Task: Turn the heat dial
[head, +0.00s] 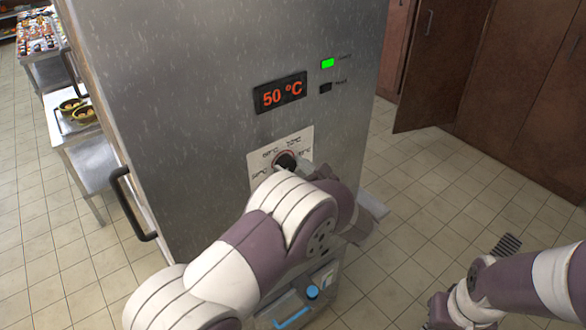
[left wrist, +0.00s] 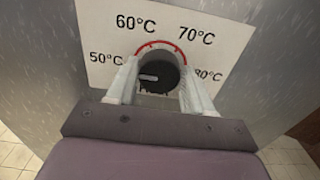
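The black round heat dial (head: 286,160) sits on a white label plate on the steel cabinet's front. In the left wrist view the dial (left wrist: 160,76) has a pale mark pointing left, toward 50°C. The display (head: 280,92) above it reads 50 °C. My left gripper (head: 299,168) is at the dial, with its arm hiding the lower plate. In the left wrist view its spread fingers (left wrist: 160,82) stand on either side of the dial; I cannot tell whether they touch it. My right gripper (head: 466,282) is low at the right, away from the cabinet, its fingers unclear.
A green light (head: 327,63) and a black button (head: 325,88) are right of the display. A black handle (head: 132,205) sticks out at the cabinet's left. A side table (head: 90,160) with pans stands further left. Tiled floor (head: 420,200) is open at the right, before brown doors.

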